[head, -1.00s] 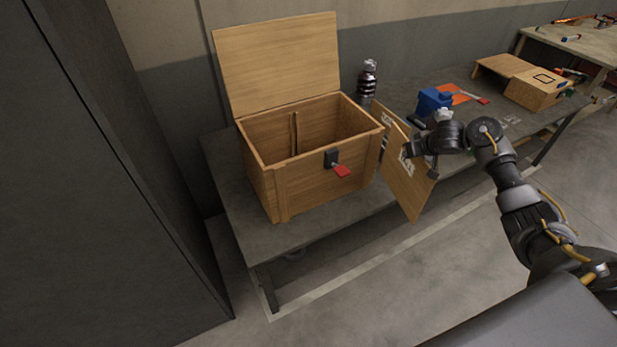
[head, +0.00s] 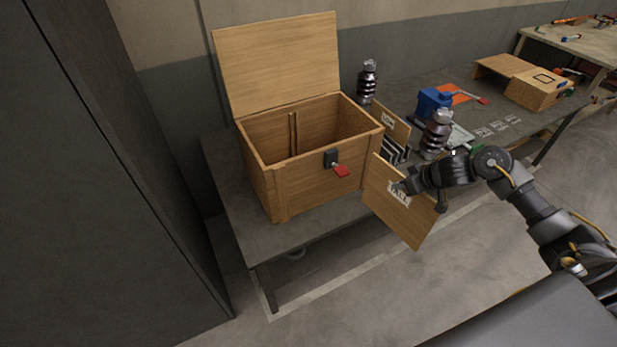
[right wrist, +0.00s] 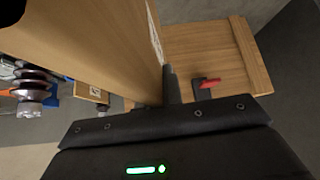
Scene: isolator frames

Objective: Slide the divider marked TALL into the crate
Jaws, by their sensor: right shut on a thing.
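The divider marked TALL (head: 394,215) is a thin wooden panel with a white label. My right gripper (head: 403,187) is shut on it near the label and holds it tilted, in front and to the right of the crate. In the right wrist view the divider (right wrist: 95,40) rises from the gripper (right wrist: 168,90). The wooden crate (head: 312,190) stands on the bench with its lid (head: 278,65) open. A vertical slot strip (head: 293,134) shows on its inner wall. A red latch tab (head: 341,171) is on its front. The divider is outside the crate. My left gripper is not in view.
Another labelled wooden panel (head: 391,122) stands by a black-and-white striped rack (head: 395,150) right of the crate. A blue object (head: 433,101) and wooden boxes (head: 537,89) lie farther right. A tall dark cabinet (head: 90,200) fills the left.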

